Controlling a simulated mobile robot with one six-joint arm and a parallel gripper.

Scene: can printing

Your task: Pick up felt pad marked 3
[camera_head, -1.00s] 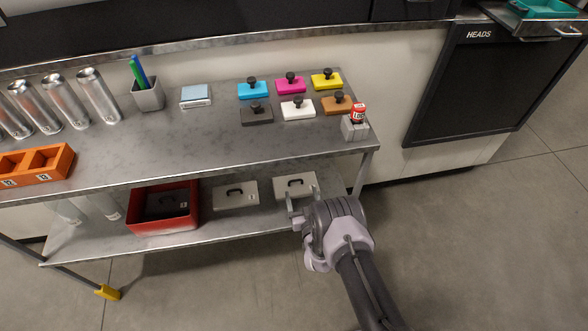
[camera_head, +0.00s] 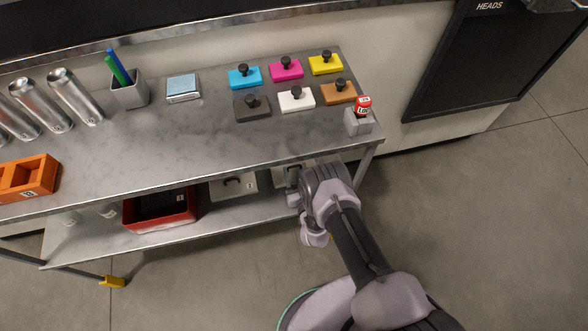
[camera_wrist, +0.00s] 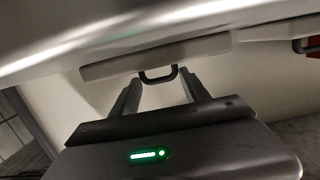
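Two pale pads with black loop handles lie on the lower shelf of the steel table. The left pad (camera_head: 232,187) is clear of my gripper. The right pad (camera_head: 280,178) is largely hidden behind my gripper (camera_head: 293,187). In the wrist view, which looks upside down, the right pad (camera_wrist: 205,47) and its handle (camera_wrist: 158,78) lie just beyond my gripper (camera_wrist: 160,92). The two fingers are apart with nothing between them, one to each side of the handle. I cannot read a 3 on either pad.
A red tray (camera_head: 190,213) stands left of the pads on the shelf. The tabletop (camera_head: 200,135) edge hangs above my gripper.

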